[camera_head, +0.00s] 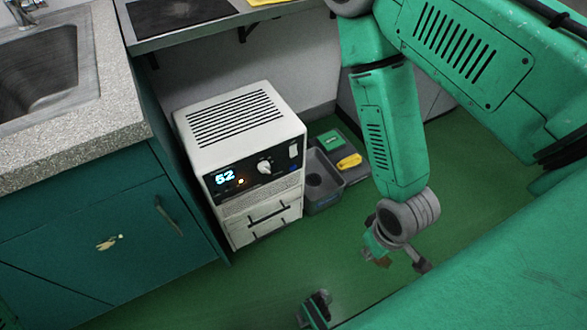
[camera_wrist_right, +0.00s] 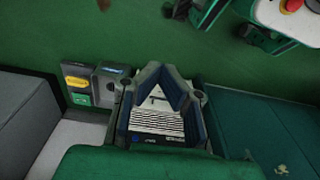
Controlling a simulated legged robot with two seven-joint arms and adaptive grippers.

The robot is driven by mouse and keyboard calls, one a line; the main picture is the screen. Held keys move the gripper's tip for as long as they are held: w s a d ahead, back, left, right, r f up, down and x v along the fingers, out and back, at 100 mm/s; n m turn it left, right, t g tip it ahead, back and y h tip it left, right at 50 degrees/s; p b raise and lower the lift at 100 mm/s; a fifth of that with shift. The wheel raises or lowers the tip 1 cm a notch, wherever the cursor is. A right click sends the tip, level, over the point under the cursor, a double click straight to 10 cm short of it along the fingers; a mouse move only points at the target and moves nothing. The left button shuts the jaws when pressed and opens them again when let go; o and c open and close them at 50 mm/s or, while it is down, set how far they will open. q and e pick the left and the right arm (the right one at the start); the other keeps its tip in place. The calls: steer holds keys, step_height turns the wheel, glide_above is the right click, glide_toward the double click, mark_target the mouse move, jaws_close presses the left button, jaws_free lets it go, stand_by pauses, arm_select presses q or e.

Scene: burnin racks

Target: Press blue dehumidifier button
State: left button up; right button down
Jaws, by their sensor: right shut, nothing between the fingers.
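The white dehumidifier (camera_head: 215,147) stands on the green floor beside the teal cabinet. Its black front panel shows a lit "52", a small orange light and a pale knob (camera_head: 264,167). A small blue button (camera_head: 294,169) is at the panel's right end. My right gripper (camera_head: 382,258) hangs right of the dehumidifier and in front of it, apart from it. In the right wrist view its dark fingers (camera_wrist_right: 162,75) are shut and empty, with the dehumidifier (camera_wrist_right: 155,121) behind them. A small part of what looks like my left gripper (camera_head: 317,308) shows at the bottom; its jaws are unclear.
A grey bin (camera_head: 323,203) and a tray with a yellow item (camera_head: 349,161) and a green item (camera_head: 330,140) stand right of the dehumidifier. A counter with a sink (camera_head: 40,65) is at the left. The floor before the dehumidifier is clear.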

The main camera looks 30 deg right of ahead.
mark_target(293, 168)
stand_by(0.3)
steer(key=w+f+n+t+y+b, duration=0.1)
steer(key=w+f, duration=0.3)
steer(key=w, duration=0.4)
steer(key=w+f+n+t+y+b, duration=0.1)
steer(key=w+f+n+t+b, duration=0.3)
steer(key=w, duration=0.4)
steer(key=w+f+n+t+y+b, duration=0.1)
steer(key=w+f+n+t+b, duration=0.1)
steer(key=w+f, duration=0.3)
steer(key=w+t, duration=0.1)
steer(key=w, duration=0.2)
steer(key=shift+w+f, duration=0.35)
steer(key=shift+f, duration=0.05)
steer(key=shift+a, duration=0.1)
steer(key=w+b, duration=0.4)
steer(key=w, duration=0.4)
steer(key=shift+w+a, duration=0.2)
steer(key=shift+w, duration=0.2)
steer(key=shift+w, duration=0.1)
steer(key=shift+w+r, duration=0.1)
steer(key=shift+w, duration=0.2)
